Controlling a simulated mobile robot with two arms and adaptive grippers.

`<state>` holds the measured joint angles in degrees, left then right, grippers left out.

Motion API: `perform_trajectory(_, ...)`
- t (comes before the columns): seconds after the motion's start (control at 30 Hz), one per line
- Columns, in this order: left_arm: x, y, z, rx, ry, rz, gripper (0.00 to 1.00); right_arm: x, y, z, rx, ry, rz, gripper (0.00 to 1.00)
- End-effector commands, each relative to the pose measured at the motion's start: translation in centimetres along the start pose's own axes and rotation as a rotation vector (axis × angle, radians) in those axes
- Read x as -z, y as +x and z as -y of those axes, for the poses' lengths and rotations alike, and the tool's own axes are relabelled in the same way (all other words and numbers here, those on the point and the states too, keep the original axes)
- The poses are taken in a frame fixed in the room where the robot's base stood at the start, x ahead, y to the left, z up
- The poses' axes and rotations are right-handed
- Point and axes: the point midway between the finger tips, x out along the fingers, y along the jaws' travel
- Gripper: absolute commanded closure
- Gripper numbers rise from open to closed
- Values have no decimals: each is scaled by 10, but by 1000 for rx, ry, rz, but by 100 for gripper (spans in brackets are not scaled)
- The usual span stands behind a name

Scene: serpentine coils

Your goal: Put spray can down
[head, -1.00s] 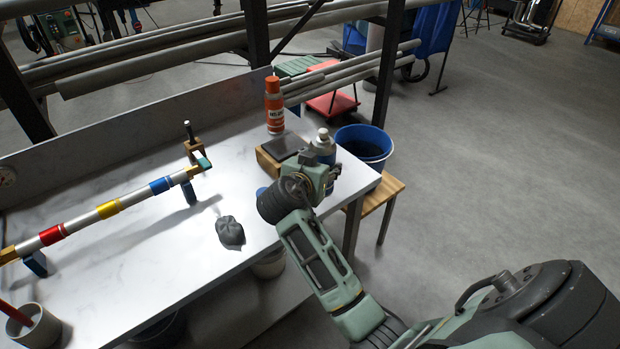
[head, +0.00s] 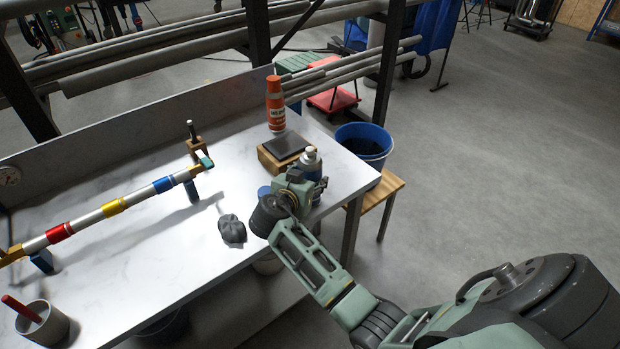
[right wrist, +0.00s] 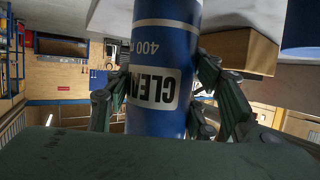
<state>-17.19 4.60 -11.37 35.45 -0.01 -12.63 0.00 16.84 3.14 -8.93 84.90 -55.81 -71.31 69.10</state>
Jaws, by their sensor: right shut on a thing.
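The spray can (head: 312,161) is blue with a pale top. In the head view it is upright at the right end of the white workbench (head: 160,240), in front of a wooden block. My right gripper (head: 300,185) is shut on it. In the right wrist view the can (right wrist: 160,65) fills the middle, with a white label and "400" on it, between my right gripper's fingers (right wrist: 160,100). My gripper hides the can's lower part in the head view, so I cannot tell whether its base touches the bench. My left gripper is not in view.
An orange spray bottle (head: 276,105) stands behind the wooden block (head: 272,161) with a dark top plate. A grey crumpled rag (head: 232,229) lies left of my gripper. A striped tube (head: 110,207) rests on supports. A blue bucket (head: 364,140) stands beyond the bench's right edge.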

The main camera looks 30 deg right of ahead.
Motion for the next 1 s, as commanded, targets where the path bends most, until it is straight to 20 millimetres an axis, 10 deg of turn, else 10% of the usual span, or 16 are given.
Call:
perform_trajectory(0.03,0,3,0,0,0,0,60,-1,1,0,1,2,-2,91)
perform_trajectory(0.07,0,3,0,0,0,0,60,-3,1,0,0,1,0,50)
perform_trajectory(0.27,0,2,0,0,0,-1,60,-2,0,0,0,0,0,32)
perform_trajectory(0.67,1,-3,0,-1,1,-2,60,3,-1,0,0,0,0,32)
perform_trajectory(1.0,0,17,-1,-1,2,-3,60,-3,-63,0,3,5,4,32)
